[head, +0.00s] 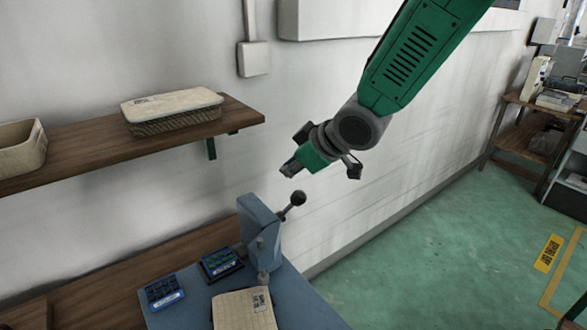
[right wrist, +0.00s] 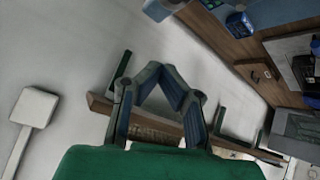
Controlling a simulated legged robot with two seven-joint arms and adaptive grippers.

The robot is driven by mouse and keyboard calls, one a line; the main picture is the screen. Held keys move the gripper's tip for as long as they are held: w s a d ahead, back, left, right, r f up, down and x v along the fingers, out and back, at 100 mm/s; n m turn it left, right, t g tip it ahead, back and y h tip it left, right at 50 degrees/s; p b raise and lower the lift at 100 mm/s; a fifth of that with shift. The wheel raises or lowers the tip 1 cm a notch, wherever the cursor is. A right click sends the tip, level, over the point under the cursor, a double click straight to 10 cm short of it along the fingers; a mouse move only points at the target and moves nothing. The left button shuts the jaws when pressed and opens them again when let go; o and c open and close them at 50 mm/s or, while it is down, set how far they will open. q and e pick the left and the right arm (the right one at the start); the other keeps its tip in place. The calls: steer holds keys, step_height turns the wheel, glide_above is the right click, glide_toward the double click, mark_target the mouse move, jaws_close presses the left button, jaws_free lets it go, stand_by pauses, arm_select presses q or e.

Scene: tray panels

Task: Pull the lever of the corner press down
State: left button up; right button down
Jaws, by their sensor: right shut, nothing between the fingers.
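The corner press (head: 258,232) is a blue upright block at the corner of a blue bench plate. Its lever ends in a dark ball knob (head: 298,198) and slants up to the right from the press. My right gripper (head: 289,168) is shut and empty. In the head view it appears just above the knob, with a small gap between them. In the right wrist view its fingers (right wrist: 160,72) come together in an arch with nothing held. I cannot make out the lever in that view. My left gripper is not in view.
A wooden shelf (head: 75,157) on the left wall carries a lidded box (head: 172,108) and an open bin (head: 20,148). On the blue plate (head: 195,312) lie two dark blue-edged trays (head: 163,292) and a beige panel (head: 244,310).

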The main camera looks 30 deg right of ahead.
glide_above(288, 208)
steer(key=a, duration=0.2)
step_height(288, 208, down, 4)
steer(key=shift+s+d+f+p, duration=0.25)
steer(key=shift+s+d+f, duration=0.2)
steer(key=shift+f, duration=0.2)
steer(key=shift+s+d+f+p, duration=0.2)
steer(key=shift+s+d+f, duration=0.2)
steer(key=shift+f, duration=0.2)
